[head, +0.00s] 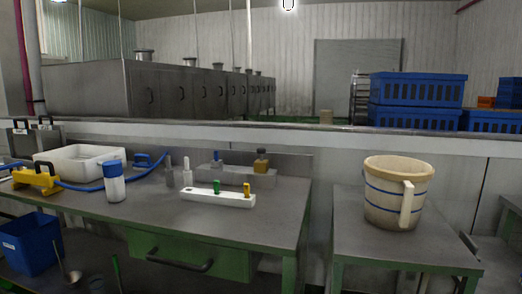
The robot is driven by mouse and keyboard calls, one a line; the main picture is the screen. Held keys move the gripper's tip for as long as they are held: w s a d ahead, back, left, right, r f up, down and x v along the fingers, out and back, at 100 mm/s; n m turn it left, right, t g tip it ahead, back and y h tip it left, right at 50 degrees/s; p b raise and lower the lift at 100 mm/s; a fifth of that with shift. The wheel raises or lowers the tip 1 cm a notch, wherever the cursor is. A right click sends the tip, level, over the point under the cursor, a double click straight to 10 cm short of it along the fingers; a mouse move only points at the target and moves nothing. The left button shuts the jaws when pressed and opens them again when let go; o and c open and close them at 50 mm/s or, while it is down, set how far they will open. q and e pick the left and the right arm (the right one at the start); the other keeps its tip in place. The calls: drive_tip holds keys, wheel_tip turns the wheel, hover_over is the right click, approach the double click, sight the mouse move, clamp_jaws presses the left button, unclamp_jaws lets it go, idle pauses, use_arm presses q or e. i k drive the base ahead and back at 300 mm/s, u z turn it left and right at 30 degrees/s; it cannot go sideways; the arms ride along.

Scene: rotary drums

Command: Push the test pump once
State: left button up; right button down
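No thing in the head view is clearly marked as the test pump. A yellow device (38,181) with a handle-like top sits at the left end of the metal table (250,225), touching or close to a blue hose (85,188). A white bottle with a blue cap (115,184) stands upright right of it. A white strip (215,198) holds a green piece (216,187) and a yellow piece (247,189). Behind it is a grey block (240,178) with a blue-topped and an amber-topped item. Neither of my grippers is in view.
A white tray (80,148) is at the table's back left. Two slim bottles (187,175) stand mid-table. A beige bucket (385,205) stands on a right-hand table (350,245). A blue bin (30,245) is low left. The table's front right is clear.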

sight(262, 151)
drive_tip(key=u, duration=0.45)
drive_tip(key=i, duration=1)
drive_tip(key=u, duration=0.4)
